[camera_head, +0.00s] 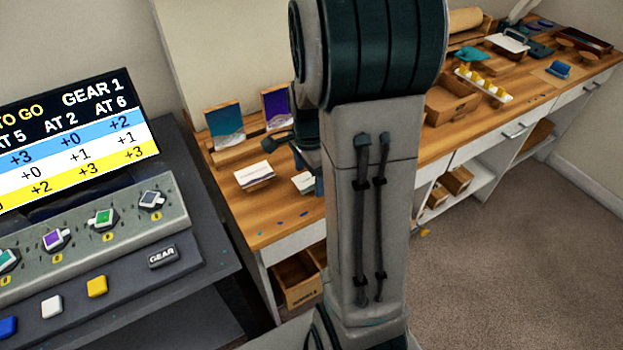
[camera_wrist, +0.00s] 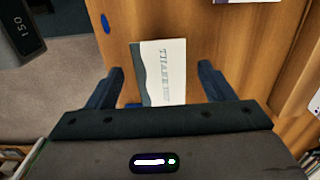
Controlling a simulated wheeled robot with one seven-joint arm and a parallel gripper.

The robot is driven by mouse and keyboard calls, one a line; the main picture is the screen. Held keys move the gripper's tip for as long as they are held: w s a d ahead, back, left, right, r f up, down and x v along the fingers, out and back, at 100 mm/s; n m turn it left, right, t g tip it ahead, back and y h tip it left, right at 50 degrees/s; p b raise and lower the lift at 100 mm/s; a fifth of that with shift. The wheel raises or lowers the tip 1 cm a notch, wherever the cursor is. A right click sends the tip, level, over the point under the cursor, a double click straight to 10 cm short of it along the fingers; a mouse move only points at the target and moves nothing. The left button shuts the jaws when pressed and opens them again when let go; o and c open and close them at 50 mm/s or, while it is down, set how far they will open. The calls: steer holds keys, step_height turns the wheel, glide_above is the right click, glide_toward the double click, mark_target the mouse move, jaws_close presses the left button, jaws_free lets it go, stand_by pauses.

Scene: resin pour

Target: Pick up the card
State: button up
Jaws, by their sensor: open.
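In the wrist view a white card (camera_wrist: 164,72) with grey lettering that seems to begin "THANK" and a grey-green band along its left side lies over the wooden bench top. My gripper (camera_wrist: 161,76) is open, with one dark finger on each side of the card and a gap on both sides. The fingers do not touch the card; I cannot tell their height above it. In the head view a white card stack (camera_head: 254,174) sits on the bench, and another white item (camera_head: 304,183) is partly hidden by my arm. My gripper is mostly hidden there.
Two framed pictures (camera_head: 224,125) stand at the back of the wooden bench (camera_head: 275,225). A control panel (camera_head: 100,235) with coloured buttons and a screen (camera_head: 75,140) is at left. Trays and a wooden box (camera_head: 450,103) crowd the bench at right. Carpet (camera_head: 500,250) is clear.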

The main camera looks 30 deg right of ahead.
steer(key=c, duration=0.8)
